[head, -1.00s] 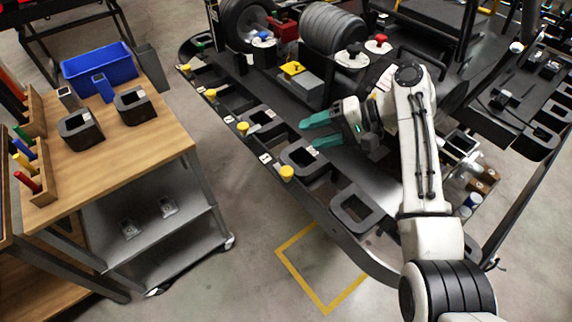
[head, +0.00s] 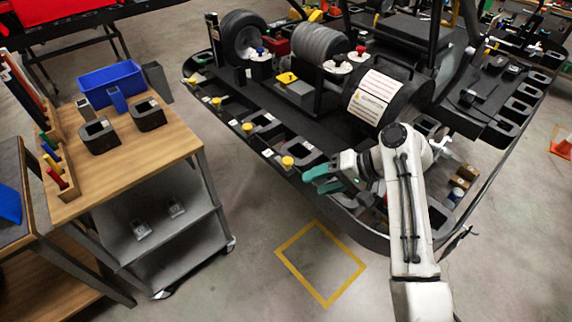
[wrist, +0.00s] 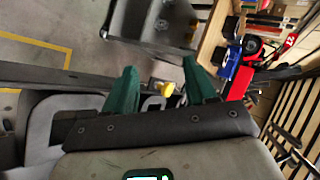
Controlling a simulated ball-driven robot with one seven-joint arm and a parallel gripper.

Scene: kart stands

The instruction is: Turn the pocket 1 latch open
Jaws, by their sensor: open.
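Several yellow latch knobs line the near edge of the black kart tray (head: 262,147). The pocket labels are too small to read, so I cannot tell which is pocket 1. The knob closest to my gripper (head: 318,180) is a round yellow latch knob (head: 288,161), just left of and above the teal fingertips in the head view. My gripper is open and empty, pointing left along the tray edge. In the wrist view the yellow knob (wrist: 167,89) shows in the gap between the fingers, apart from them. The latch's turned angle is not clear.
A wooden bench (head: 165,150) stands at left with a blue bin (head: 108,77) and dark square holders (head: 98,136). Open floor with a yellow taped square (head: 320,262) lies between bench and kart. Wheels and a labelled drum (head: 378,97) stand on the kart.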

